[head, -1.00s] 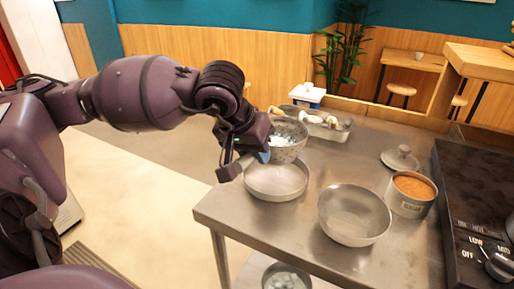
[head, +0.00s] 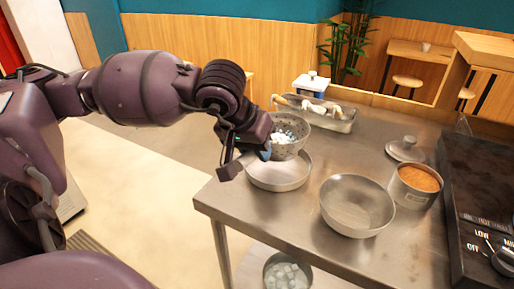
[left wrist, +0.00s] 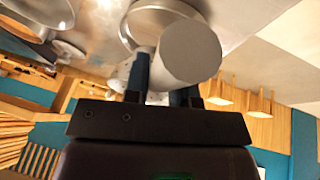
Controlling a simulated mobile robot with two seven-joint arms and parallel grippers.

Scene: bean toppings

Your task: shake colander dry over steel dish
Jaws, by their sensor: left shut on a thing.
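The speckled grey colander (head: 291,151) holds white and bluish pieces. It is above the back part of the shallow steel dish (head: 279,184) on the metal table; a gap between them is hard to judge. My left gripper (head: 257,153) is shut on the colander's handle at its left side. In the left wrist view, the round grey handle end (left wrist: 190,52) lies between blue fingers, with the dish's rim (left wrist: 134,22) behind it. The colander is mostly hidden there. My right gripper is not in view.
An empty steel bowl (head: 357,207) stands right of the dish, beside a pot of orange-brown contents (head: 417,180) and a lid (head: 406,151). A tray (head: 335,121) sits behind the colander. The stove (head: 483,190) is at right.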

